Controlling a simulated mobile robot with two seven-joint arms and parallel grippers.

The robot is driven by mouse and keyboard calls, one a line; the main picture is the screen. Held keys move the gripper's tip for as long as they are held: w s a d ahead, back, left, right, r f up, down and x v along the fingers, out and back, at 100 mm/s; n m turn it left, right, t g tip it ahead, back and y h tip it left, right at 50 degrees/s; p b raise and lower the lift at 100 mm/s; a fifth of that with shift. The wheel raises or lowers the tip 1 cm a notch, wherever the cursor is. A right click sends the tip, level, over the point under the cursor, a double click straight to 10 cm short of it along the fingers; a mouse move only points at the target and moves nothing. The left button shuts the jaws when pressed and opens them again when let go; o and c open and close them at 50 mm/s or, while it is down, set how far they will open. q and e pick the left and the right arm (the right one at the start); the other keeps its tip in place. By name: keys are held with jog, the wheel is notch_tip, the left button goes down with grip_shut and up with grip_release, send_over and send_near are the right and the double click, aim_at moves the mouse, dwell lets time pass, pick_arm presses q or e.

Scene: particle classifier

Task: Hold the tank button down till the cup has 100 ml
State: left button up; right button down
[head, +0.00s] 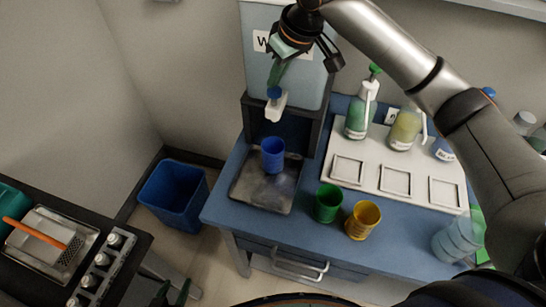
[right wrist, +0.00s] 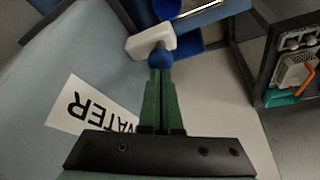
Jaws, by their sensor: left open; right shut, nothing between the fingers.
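The water tank (head: 283,80) stands at the back of the blue table, with a white spout (head: 276,110) and a blue button (head: 274,92) on its front. My right gripper (head: 276,82) is shut and empty, its green fingertips at the top of the button; in the right wrist view the fingertips (right wrist: 160,68) meet the blue button (right wrist: 160,57). A blue cup (head: 272,156) stands upright on the dark tray under the spout. Its water level cannot be read, and no stream is distinguishable. My left gripper (head: 172,292) is open and empty at the bottom edge.
A green cup (head: 327,204) and a yellow cup (head: 363,220) stand right of the tray (head: 247,192). Dispenser bottles (head: 357,117) stand on a white rack (head: 372,178). A blue bin (head: 170,196) is on the floor. A dark table (head: 130,242) is at left.

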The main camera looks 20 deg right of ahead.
jog(key=shift+f, duration=1)
dwell(0.6)
jog(key=shift+r, duration=0.1)
notch_tip(320, 180, up, 6)
jog(key=shift+f+p, duration=0.15)
jog(key=shift+p, duration=0.25)
jog(key=shift+r, duration=0.65)
dwell(0.7)
